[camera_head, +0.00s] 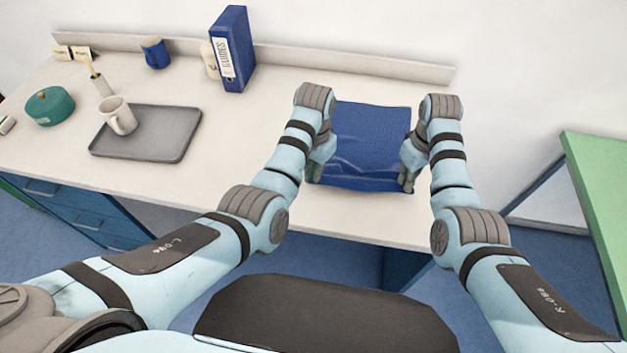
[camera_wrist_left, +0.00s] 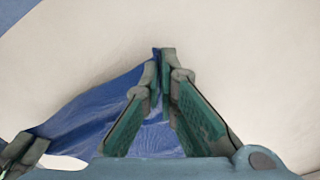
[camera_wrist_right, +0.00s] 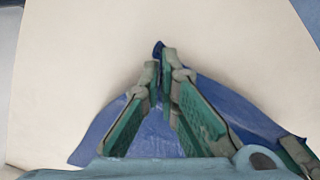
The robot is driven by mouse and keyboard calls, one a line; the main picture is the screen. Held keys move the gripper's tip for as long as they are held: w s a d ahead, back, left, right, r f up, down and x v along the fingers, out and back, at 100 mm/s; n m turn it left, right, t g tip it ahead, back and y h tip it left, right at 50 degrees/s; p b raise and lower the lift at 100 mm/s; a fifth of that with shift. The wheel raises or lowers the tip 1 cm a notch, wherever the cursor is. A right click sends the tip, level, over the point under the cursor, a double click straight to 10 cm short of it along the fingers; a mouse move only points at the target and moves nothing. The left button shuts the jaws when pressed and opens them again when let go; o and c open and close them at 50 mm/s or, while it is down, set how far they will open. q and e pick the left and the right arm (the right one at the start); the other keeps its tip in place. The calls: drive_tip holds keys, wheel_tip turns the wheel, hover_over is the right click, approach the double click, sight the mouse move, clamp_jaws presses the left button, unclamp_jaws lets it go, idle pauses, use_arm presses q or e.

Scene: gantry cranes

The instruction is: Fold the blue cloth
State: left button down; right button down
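The blue cloth (camera_head: 371,135) lies on the white table, roughly square, with wrinkles along its near side. My left gripper (camera_head: 312,180) is at its near left corner. In the left wrist view the fingertips (camera_wrist_left: 162,55) are closed together with a bit of blue cloth (camera_wrist_left: 95,115) pinched between them. My right gripper (camera_head: 408,187) is at the near right corner. In the right wrist view its fingertips (camera_wrist_right: 160,55) are also closed on a small tip of the cloth (camera_wrist_right: 245,115). The cloth's near edge looks slightly raised between the grippers.
A grey tray (camera_head: 150,148) with a white mug (camera_head: 117,116) stands to the left. A blue binder (camera_head: 232,50), a blue cup (camera_head: 155,53) and a teal pot (camera_head: 50,106) stand farther back or left. A green-topped surface (camera_head: 605,190) is at the right.

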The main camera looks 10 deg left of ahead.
use_arm(q)
drive_tip(key=shift+r, duration=0.65)
drive_tip(key=c, duration=1.8)
unclamp_jaws()
drive_tip(key=o, duration=1.3)
use_arm(e)
wheel_tip(320, 180, up, 2)
drive_tip(key=shift+p, duration=1.1)
drive_tip(key=shift+s, duration=0.1)
use_arm(q)
drive_tip(key=shift+r, duration=2.75)
use_arm(e)
drive_tip(key=c, duration=1.2)
unclamp_jaws()
